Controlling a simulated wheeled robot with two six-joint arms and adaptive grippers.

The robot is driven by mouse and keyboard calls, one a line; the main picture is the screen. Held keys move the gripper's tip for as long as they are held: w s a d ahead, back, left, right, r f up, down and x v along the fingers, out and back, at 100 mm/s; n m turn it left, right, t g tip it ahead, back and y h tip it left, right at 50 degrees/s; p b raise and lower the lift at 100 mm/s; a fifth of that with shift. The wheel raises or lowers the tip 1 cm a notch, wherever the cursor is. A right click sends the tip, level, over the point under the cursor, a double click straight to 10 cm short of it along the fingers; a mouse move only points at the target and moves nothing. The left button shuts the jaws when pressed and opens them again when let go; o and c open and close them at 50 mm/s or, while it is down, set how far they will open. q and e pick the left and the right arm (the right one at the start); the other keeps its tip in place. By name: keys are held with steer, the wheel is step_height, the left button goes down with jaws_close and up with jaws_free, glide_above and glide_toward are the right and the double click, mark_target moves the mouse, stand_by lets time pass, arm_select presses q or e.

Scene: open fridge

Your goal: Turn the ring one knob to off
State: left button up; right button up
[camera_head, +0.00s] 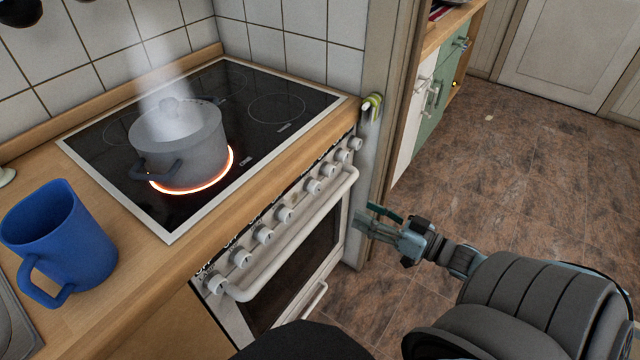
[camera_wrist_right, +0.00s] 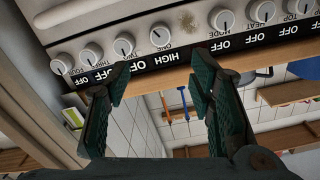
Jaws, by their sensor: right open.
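The ring one knob is white and round; in the right wrist view, where the panel appears upside down, the knob (camera_wrist_right: 161,34) carries the label ONE, with HIGH on the strip beside it. In the head view it appears to be the knob (camera_head: 312,185) at the start of the right-hand group on the oven front. My right gripper (camera_head: 367,217) is open and empty, out in front of the panel. In the wrist view the knob lies between the directions of its two fingers (camera_wrist_right: 159,84), apart from them. My left gripper is not in view.
A steaming grey pot (camera_head: 180,150) stands on a glowing red ring of the black hob (camera_head: 275,135). The oven handle (camera_head: 290,240) runs below the knobs. Neighbouring knobs (camera_wrist_right: 124,43) read OFF. A blue mug (camera_head: 60,235) stands on the counter. Open floor (camera_head: 480,200) lies right.

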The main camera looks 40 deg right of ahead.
mark_target(318, 188)
steer(key=b+x, duration=0.5)
steer(key=x, duration=0.7)
steer(key=shift+w, duration=0.25)
steer(key=shift+w+a, duration=0.2)
steer(key=shift+w, duration=0.2)
steer(key=shift+w+r, duration=0.1)
steer(key=shift+w, duration=0.15)
steer(key=c, duration=1.2)
steer(key=shift+o, duration=0.2)
